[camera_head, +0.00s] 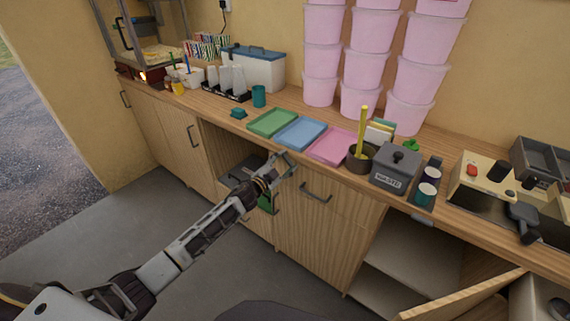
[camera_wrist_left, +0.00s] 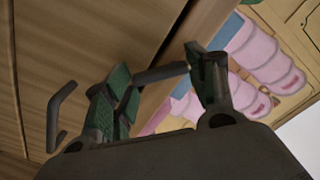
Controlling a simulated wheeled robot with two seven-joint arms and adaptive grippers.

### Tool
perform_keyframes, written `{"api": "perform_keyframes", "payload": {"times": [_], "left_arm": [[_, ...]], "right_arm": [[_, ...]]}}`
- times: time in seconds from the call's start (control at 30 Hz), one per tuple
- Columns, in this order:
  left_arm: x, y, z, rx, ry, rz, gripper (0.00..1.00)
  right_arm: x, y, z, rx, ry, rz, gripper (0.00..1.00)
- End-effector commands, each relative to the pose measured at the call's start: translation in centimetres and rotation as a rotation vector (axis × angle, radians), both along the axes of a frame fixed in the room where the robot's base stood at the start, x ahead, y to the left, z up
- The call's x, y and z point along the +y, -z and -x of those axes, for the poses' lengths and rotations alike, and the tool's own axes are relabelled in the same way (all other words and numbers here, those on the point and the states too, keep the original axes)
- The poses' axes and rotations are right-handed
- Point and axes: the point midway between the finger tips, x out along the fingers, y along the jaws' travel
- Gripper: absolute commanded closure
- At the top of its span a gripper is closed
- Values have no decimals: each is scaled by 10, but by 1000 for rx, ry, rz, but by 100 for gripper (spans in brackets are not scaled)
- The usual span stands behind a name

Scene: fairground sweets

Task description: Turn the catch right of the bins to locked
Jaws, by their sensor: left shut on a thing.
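My left gripper (camera_head: 284,164) is at the counter's front edge, just right of the open bin compartment. In the left wrist view its fingers (camera_wrist_left: 160,88) are closed on a short dark bar (camera_wrist_left: 160,74), which appears to be the catch's lever. In the head view the gripper covers the catch, so I cannot read its position or any marking. My right gripper is not in view.
A dark handle (camera_head: 316,193) is on the cupboard door right of the gripper. Green (camera_head: 272,122), blue (camera_head: 299,132) and pink (camera_head: 334,147) trays lie on the counter above. A waste box (camera_head: 396,168) stands further right. An open cupboard (camera_head: 405,256) is at lower right.

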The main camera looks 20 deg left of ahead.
Motion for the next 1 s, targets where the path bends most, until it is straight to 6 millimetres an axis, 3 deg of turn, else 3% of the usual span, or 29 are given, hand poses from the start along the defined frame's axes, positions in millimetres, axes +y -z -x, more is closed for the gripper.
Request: {"api": "perform_keyframes", "payload": {"times": [0.33, 0.63, 0.83, 1.0], "left_arm": [[4, 6, -1, -109, 0, -305, 67], [8, 7, -3, -203, 1, -561, 67], [10, 8, -3, -250, 1, -690, 67], [12, 8, -4, -273, 2, -755, 67]], "right_arm": [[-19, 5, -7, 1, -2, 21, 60], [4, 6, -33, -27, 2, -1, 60], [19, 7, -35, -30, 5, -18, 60], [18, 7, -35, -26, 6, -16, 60]]}}
